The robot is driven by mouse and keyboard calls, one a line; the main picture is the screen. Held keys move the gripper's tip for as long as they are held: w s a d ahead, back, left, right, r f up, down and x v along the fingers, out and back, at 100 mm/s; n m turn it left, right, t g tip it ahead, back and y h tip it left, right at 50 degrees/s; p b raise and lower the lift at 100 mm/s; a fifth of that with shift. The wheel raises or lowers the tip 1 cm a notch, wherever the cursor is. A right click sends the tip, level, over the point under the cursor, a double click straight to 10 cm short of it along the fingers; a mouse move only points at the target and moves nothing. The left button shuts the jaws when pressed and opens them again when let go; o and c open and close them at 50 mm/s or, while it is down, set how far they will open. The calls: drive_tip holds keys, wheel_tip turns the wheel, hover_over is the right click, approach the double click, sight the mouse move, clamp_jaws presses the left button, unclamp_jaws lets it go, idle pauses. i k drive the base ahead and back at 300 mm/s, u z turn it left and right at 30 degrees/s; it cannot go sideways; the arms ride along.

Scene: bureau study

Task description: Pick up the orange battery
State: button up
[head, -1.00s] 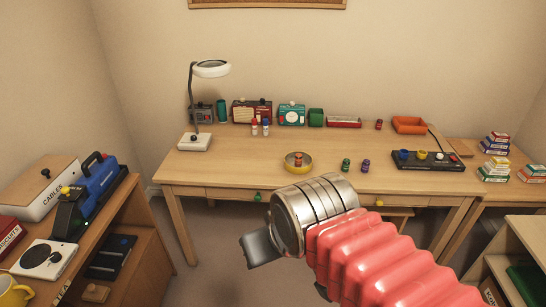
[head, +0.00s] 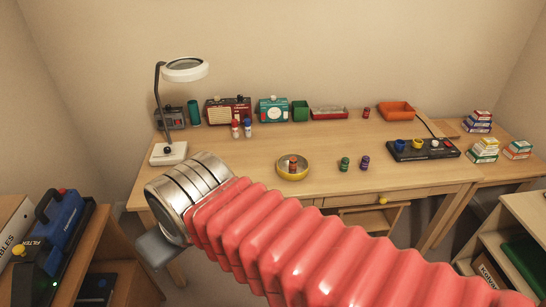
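A small orange-red battery (head: 293,163) stands in a round yellow bowl (head: 293,174) in the middle of the desk. A similar small red piece (head: 366,113) stands at the back of the desk, left of the orange tray; its exact colour is hard to tell. A green battery (head: 345,164) and a purple one (head: 365,162) stand right of the bowl. My gripper (head: 158,248) shows as a grey finger at the lower left, in front of the desk and well away from the bowl. My metal wrist hides most of it, so its opening cannot be seen.
A lamp (head: 184,70) stands at the desk's left. Radios (head: 228,111), a green cup (head: 300,111) and an orange tray (head: 397,110) line the back. A black panel with knobs (head: 423,150) is at right.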

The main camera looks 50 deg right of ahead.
sight(292, 162)
drive_tip(key=z, duration=0.2)
drive_tip(key=i, duration=0.8)
drive_tip(key=z, duration=0.9)
drive_tip(key=i, duration=0.55)
drive_tip(key=z, duration=0.4)
